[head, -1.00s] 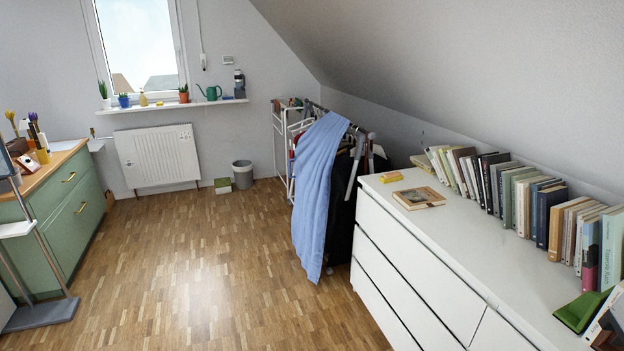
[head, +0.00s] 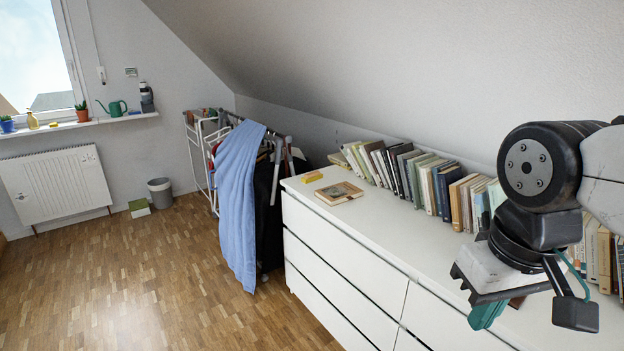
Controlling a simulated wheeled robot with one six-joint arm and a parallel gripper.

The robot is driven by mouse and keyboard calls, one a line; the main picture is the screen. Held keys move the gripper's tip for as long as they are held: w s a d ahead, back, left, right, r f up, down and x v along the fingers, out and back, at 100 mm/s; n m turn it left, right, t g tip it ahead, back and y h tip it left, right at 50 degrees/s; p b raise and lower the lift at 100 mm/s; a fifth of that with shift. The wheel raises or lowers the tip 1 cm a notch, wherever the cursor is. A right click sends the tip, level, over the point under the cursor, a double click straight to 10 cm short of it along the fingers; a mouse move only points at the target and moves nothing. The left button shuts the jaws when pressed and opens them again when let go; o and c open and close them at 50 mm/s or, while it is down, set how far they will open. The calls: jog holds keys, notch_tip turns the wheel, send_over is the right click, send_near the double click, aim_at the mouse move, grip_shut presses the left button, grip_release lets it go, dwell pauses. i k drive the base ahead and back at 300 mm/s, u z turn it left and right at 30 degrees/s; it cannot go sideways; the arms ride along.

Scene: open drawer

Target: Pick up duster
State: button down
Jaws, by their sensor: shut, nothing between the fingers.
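I cannot pick out a duster for certain. A small yellow block (head: 312,176) lies at the far end of the white dresser top, and I cannot tell what it is. My gripper (head: 487,315) hangs over the near part of the dresser at the right, pointing down. Its teal fingertips are shut with nothing seen between them. It is well apart from the yellow block. The arm hides part of the dresser top and some books.
The wooden floor (head: 140,280) at the left is clear.

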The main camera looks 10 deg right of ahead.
aim_at(314, 176)
jog(key=u, duration=0.3)
jog(key=k, duration=0.4)
jog(key=u, duration=1.1)
jog(key=i, duration=2.3)
jog(key=z, duration=0.5)
jog(key=i, duration=1.35)
jog(key=z, duration=1.65)
jog(key=i, duration=0.95)
jog(key=z, duration=0.75)
